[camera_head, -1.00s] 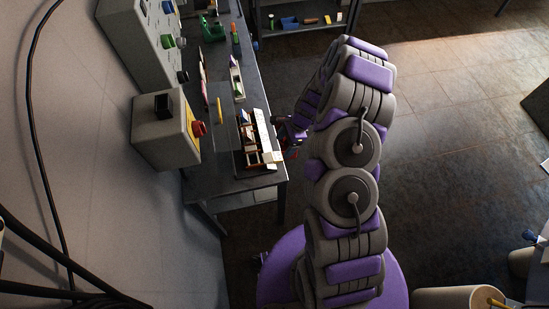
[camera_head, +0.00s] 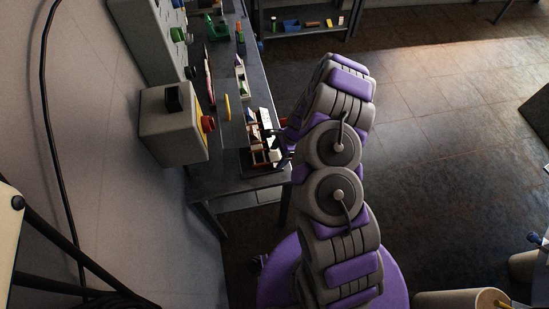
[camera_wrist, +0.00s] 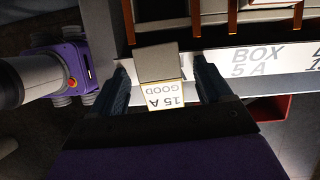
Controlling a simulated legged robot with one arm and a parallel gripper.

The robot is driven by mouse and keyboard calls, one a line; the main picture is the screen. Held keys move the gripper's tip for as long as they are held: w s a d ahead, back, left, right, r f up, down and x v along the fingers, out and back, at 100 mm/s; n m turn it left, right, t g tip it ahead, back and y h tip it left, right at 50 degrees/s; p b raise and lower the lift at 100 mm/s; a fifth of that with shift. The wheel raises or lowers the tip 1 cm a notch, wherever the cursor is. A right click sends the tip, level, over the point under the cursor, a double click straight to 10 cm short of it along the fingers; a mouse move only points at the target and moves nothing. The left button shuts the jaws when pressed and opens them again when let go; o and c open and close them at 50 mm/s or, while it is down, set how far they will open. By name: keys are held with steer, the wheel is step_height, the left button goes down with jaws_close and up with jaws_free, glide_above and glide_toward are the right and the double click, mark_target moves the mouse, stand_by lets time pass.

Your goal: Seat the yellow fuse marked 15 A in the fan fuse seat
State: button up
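In the wrist view a fuse with a grey block top and a white, yellow-edged label reading "15 A GOOD" (camera_wrist: 167,96) is between the fingers of my gripper (camera_wrist: 161,68). The fingers look spread, with a gap on each side of the fuse. The fuse overlaps the front edge of the fuse box (camera_wrist: 250,60); I cannot tell whether it rests on it. In the head view the fuse box (camera_head: 262,128) lies on the bench, and my arm hides most of my gripper. I cannot pick out the fan fuse seat.
The dark bench (camera_head: 225,182) runs along the wall. A grey switch box (camera_head: 172,132) with a red knob (camera_head: 207,124) stands at its left, with a larger control panel (camera_head: 150,40) behind. A yellow stick-like item (camera_head: 227,106) is left of the fuse box. Open floor lies right.

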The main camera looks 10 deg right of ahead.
steer(key=shift+d, duration=0.15)
steer(key=shift+c, duration=0.7)
steer(key=shift+d, duration=1.15)
steer(key=c, duration=0.6)
steer(key=shift+c, duration=0.8)
steer(key=shift+a, duration=0.85)
steer(key=shift+c, duration=1.4)
steer(key=shift+r, duration=0.1)
